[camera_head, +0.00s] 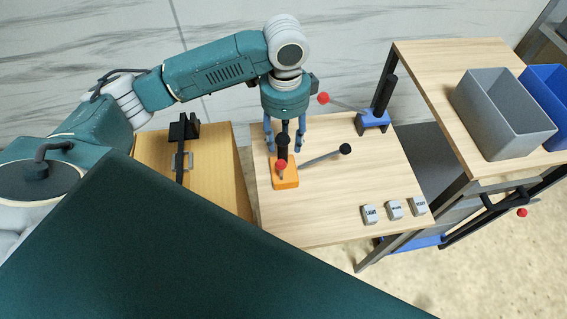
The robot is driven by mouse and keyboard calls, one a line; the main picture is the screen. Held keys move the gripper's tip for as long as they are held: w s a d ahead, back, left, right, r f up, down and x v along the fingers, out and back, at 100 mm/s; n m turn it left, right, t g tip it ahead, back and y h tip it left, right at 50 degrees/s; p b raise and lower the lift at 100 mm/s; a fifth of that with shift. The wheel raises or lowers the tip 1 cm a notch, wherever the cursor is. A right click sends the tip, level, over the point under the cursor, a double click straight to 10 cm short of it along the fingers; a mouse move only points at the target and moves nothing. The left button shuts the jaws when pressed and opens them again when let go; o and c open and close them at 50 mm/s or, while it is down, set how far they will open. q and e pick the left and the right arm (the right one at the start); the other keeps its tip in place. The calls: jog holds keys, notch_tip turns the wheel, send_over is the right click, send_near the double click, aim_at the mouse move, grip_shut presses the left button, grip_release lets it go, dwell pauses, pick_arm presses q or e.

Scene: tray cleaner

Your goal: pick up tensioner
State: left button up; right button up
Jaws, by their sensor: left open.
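No label marks the tensioner; two similar lever devices stand on the wooden table (320,220). One has an orange base (286,180), a black upright post, a red ball and a grey rod ending in a black ball (345,149). The other, at the table's back right, has a blue base (373,121), a tall black post and a rod ending in a red ball (323,98). My left gripper (284,148) points down, open, its blue fingers on either side of the orange device's black post. Whether they touch it I cannot tell. My right gripper is not in view.
Several small grey blocks (394,209) with printed words lie near the table's front right. A higher wooden stand at right holds a grey bin (500,112) and a blue bin (548,92). A wooden cabinet (215,165) with black fittings stands left.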

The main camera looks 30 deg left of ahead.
aim_at(284, 150)
pick_arm(q)
jog(key=shift+f, duration=0.35)
jog(key=f, duration=0.1)
jog(key=f+p, duration=0.1)
jog(key=f, duration=0.2)
jog(key=shift+s+a+f, duration=0.15)
jog(key=shift+s+f, duration=0.05)
jog(key=shift+s, duration=0.05)
jog(key=shift+f, duration=0.3)
grip_shut()
jog(key=shift+w+r, duration=0.15)
jog(key=shift+w, duration=0.05)
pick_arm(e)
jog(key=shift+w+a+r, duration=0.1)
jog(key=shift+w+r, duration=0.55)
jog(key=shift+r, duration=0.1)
